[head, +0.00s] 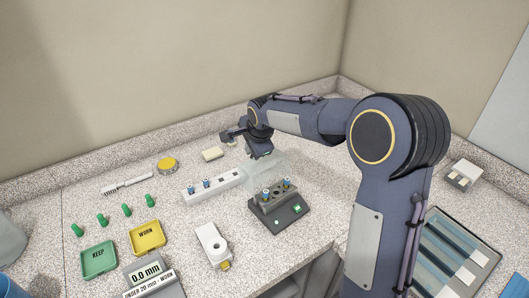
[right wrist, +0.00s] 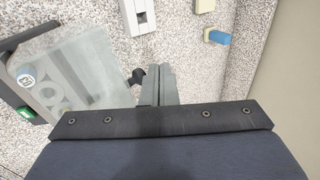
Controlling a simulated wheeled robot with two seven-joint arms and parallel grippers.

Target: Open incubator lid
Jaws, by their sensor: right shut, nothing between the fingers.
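The incubator (head: 281,210) is a dark block on the counter with blue-capped vials in its top and a green-lit display on its front. Its clear lid (head: 264,171) stands raised behind the block, and the vials are uncovered. In the right wrist view the lid (right wrist: 88,68) is a pale see-through panel, with the incubator (right wrist: 14,82) at the left edge. My right gripper (head: 262,153) is behind the lid. In the right wrist view its fingers (right wrist: 158,84) are shut and empty, close beside a small dark knob (right wrist: 137,76) at the lid's edge; contact is unclear. My left gripper is out of view.
A white rack (head: 213,186) with blue-capped vials lies left of the incubator. A white device (head: 212,244) stands in front of it. Green tray (head: 99,260), yellow tray (head: 147,236) and several green pegs (head: 126,210) lie at left. A dark tray (head: 455,256) is at right.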

